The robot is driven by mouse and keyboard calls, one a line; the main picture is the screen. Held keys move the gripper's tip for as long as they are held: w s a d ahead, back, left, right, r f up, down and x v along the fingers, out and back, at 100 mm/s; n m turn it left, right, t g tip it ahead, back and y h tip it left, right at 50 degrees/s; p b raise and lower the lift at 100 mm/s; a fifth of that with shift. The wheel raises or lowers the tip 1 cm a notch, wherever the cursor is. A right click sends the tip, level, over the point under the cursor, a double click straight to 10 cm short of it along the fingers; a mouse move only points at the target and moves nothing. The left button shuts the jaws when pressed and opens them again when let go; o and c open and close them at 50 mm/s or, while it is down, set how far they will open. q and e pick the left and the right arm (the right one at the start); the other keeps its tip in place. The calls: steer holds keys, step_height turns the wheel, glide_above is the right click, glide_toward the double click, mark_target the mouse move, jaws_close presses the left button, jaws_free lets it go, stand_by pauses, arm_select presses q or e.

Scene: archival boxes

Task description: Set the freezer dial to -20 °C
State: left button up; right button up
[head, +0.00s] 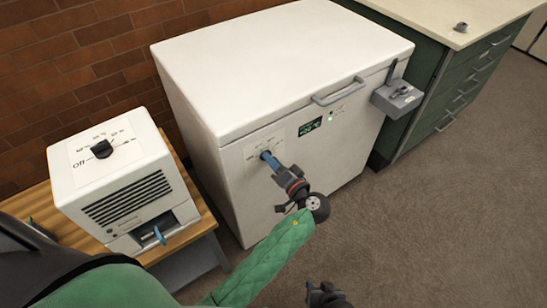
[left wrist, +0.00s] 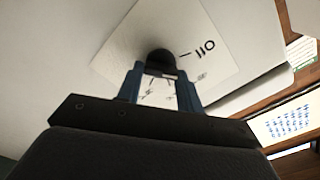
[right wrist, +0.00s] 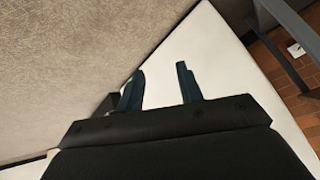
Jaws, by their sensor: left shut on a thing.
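The white chest freezer (head: 290,80) stands against the brick wall with its lid closed. A white dial plate (head: 252,150) with markings is on its front at the left. My left gripper (head: 268,157) is at that plate, its blue fingers shut on the black freezer dial. In the left wrist view the dial (left wrist: 161,58) sits between the fingertips, with "Off" printed beside it; its exact setting cannot be read. A small green display (head: 310,126) is on the freezer front, its digits too small to read. My right gripper (right wrist: 160,82) is open and empty, low in front of the freezer.
A white device (head: 120,180) with its own black knob (head: 102,149) stands on a wooden bench at left. A grey box (head: 397,97) hangs at the freezer's right front. A green cabinet (head: 465,80) stands at right. The floor (head: 420,210) in front is clear.

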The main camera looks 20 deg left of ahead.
arm_select(q)
steer(key=shift+m+p, duration=0.7)
steer(key=shift+m, duration=0.4)
arm_select(e)
step_height(320, 180, up, 8)
steer(key=shift+g, duration=0.4)
arm_select(q)
steer(key=o, duration=1)
steer(key=shift+w+d, duration=0.1)
steer(key=b+v, duration=0.1)
steer(key=v, duration=0.6)
steer(key=shift+s+d, duration=0.3)
arm_select(e)
step_height(320, 180, down, 6)
steer(key=shift+t, duration=0.3)
steer(key=shift+r, duration=0.3)
